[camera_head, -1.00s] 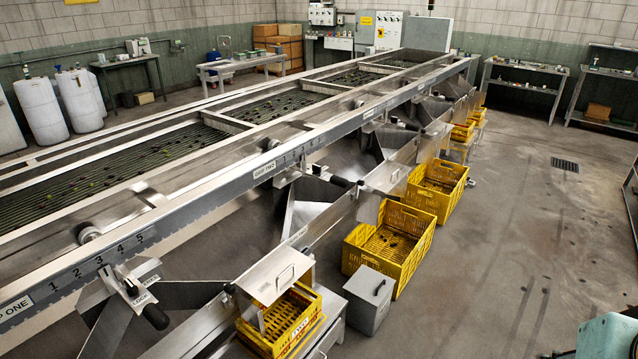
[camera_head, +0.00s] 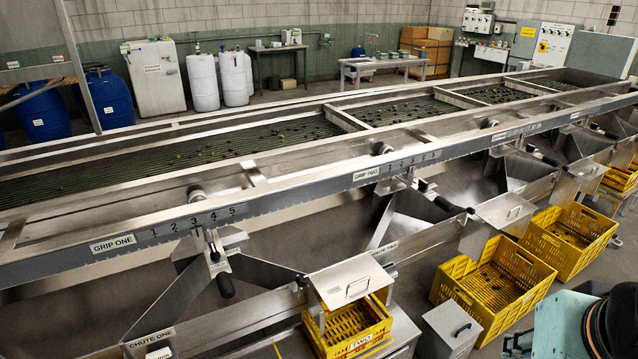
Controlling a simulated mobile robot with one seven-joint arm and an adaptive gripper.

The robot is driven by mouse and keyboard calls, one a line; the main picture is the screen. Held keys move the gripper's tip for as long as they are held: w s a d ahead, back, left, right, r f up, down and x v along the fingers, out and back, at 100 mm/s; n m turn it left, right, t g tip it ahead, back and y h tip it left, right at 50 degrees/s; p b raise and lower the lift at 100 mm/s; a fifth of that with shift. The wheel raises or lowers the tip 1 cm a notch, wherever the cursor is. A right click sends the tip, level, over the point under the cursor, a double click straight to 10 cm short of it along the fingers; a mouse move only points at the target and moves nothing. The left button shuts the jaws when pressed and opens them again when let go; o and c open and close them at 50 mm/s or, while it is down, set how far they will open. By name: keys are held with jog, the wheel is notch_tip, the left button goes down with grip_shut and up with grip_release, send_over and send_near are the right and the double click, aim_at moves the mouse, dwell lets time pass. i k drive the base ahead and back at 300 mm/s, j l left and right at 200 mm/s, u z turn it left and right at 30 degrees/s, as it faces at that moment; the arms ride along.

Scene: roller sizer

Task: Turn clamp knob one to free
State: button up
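The clamp on the GRIP ONE rail is a metal bracket (camera_head: 212,250) below the scale marks, near the 3 and 4. A small dark knob (camera_head: 214,256) seems to sit on its front, with a small label plate below. A black handle (camera_head: 226,286) hangs down from it at a slant. The knob is too small to tell how far it is turned. Part of my arm (camera_head: 562,325), teal and black, shows at the lower right, well apart from the clamp. I cannot make out my gripper's fingers.
The GRIP ONE rail (camera_head: 60,263) runs along the sizer's near side. Below it are the CHUTE ONE plate (camera_head: 150,338) and a lidded yellow crate (camera_head: 345,330). A grey box (camera_head: 448,332) and more yellow crates (camera_head: 492,285) stand to the right.

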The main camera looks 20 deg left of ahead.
aim_at(214, 255)
jog(key=i+u, duration=0.1)
jog(key=u, duration=0.35)
jog(key=i+l+u, duration=0.1)
jog(key=u, duration=0.4)
jog(key=i+l+u, duration=0.1)
jog(key=u, duration=0.35)
jog(key=i+l+u, duration=0.1)
jog(key=u, duration=0.4)
jog(key=l+u, duration=0.2)
jog(key=u, duration=0.25)
jog(key=i+l, duration=0.05)
